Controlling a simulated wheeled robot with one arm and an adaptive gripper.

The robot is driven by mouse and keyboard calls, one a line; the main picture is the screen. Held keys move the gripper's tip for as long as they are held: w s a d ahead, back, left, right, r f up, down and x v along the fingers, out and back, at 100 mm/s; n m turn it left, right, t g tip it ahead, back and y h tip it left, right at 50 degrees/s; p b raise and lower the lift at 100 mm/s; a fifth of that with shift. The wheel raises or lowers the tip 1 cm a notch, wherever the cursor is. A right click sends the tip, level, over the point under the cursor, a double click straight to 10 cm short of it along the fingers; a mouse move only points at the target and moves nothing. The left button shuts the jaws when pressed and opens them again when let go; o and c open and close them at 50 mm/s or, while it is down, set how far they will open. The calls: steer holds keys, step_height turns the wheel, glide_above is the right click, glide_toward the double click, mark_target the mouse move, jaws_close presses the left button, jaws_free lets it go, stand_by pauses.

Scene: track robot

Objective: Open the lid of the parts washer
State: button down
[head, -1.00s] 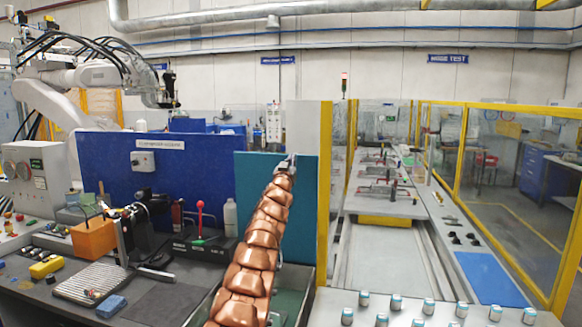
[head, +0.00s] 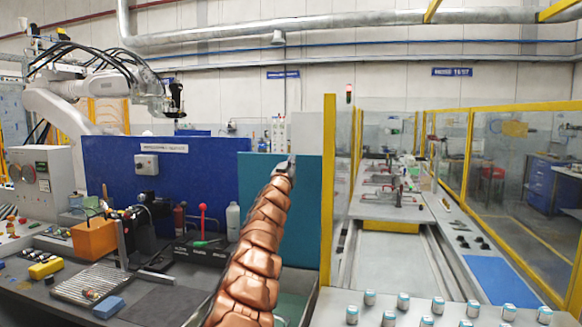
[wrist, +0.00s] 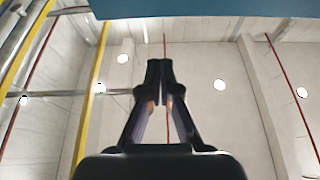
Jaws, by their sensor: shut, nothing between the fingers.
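The parts washer's lid looks to be the flat teal panel (head: 306,205), which stands upright behind my copper-coloured arm. Below it, a basin with a grey-green inside (head: 291,306) shows beside the arm, partly hidden by it. My gripper (head: 291,160) is at the panel's top edge in the head view; whether it touches the panel cannot be told. In the wrist view my gripper (wrist: 160,65) is shut with its fingertips together and nothing between them. A teal strip (wrist: 210,9), likely the lid, crosses the top of that view, apart from the fingertips in the picture.
A dark workbench (head: 150,303) on the left holds an orange box (head: 94,238), a ribbed plate, a red-knobbed lever (head: 202,210) and a white bottle (head: 233,221). A blue partition (head: 110,180) stands behind. A yellow post (head: 328,190) and small canisters (head: 403,302) are to the right.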

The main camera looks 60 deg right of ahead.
steer(key=shift+s+a+b, duration=0.2)
steer(key=shift+a+b, duration=0.4)
steer(key=shift+a, duration=0.45)
